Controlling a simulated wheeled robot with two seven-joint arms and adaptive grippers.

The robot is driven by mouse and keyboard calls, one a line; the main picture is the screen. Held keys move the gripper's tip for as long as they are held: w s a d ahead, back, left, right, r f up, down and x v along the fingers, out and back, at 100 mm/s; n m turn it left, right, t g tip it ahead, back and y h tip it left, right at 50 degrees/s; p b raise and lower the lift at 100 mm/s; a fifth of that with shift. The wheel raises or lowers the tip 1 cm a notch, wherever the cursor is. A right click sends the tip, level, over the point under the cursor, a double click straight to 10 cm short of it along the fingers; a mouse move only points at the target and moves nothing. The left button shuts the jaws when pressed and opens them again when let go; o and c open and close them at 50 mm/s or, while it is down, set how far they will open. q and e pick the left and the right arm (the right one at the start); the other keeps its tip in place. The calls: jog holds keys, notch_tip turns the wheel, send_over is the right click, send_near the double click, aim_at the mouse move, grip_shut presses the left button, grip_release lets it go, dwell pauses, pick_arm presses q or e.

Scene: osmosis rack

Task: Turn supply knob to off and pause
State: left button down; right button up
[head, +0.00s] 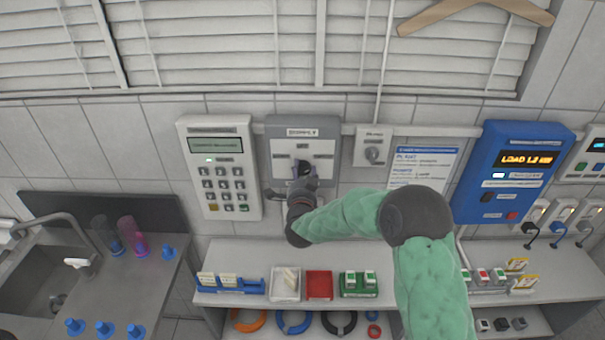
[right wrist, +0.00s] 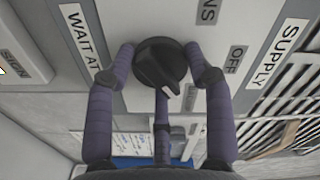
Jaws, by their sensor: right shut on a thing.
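The supply knob (right wrist: 160,65) is a round black dial on a pale panel, with a raised ridge and a light mark near the lower right end of the ridge. Labels reading OFF and SUPPLY are beside it. My right gripper (right wrist: 165,75) has its purple-grey fingers around the knob, shut on it. In the head view, the knob's grey panel (head: 318,128) is on the tiled wall, and my right gripper (head: 303,178) covers its lower middle, largely hiding the knob. My left gripper is not in view.
A keypad unit (head: 219,165) is left of the panel. A small box with another knob (head: 372,153), a paper notice (head: 425,165) and a blue display unit (head: 513,172) are to the right. Below, a shelf (head: 225,250) holds trays and small blocks. A sink (head: 45,275) is at left.

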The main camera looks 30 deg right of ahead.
jog(key=shift+d+r+n+b, duration=0.1)
jog(key=shift+n+b, duration=0.65)
jog(key=shift+n, duration=0.45)
jog(key=n+b, duration=0.1)
jog(key=n, duration=0.1)
jog(key=shift+r+n, duration=0.1)
jog(key=shift+n, duration=0.2)
jog(key=n, duration=0.3)
jog(key=shift+r, duration=0.15)
jog(key=shift+w+r+n, duration=0.1)
jog(key=shift+n, duration=1.6)
jog(key=shift+r, duration=0.1)
jog(key=o, duration=1.2)
jog(key=shift+c, duration=0.2)
jog(key=shift+f, duration=0.3)
